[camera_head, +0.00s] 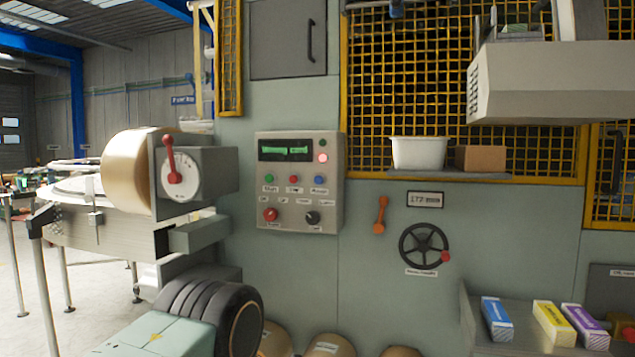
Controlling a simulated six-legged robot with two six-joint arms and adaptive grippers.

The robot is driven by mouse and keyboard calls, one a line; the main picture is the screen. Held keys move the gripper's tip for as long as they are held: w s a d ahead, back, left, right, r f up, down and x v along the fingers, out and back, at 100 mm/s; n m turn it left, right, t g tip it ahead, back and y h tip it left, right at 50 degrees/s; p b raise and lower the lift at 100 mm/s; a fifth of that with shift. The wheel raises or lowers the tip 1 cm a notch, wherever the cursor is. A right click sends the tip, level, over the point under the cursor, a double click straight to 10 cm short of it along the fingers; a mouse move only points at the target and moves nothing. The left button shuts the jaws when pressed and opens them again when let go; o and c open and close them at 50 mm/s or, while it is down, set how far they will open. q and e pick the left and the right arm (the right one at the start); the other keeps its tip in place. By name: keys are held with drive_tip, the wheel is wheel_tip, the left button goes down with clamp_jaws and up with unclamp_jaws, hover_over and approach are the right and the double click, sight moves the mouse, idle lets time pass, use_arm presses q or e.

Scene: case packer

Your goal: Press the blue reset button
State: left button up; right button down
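The blue button (319,180) is the right-hand one in a row of three on a beige control panel (298,222), left of the middle of the view. A green button (268,179) and a red button (294,178) sit to its left. The label under the blue button is too small to read surely. Nothing covers the button. Neither of my grippers is in view.
The panel also has a larger red button (270,214), a black knob (312,217) and a lit red lamp (323,157). A handwheel (424,248) and an orange handle (380,214) are to the right. A roll (128,172) stands left.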

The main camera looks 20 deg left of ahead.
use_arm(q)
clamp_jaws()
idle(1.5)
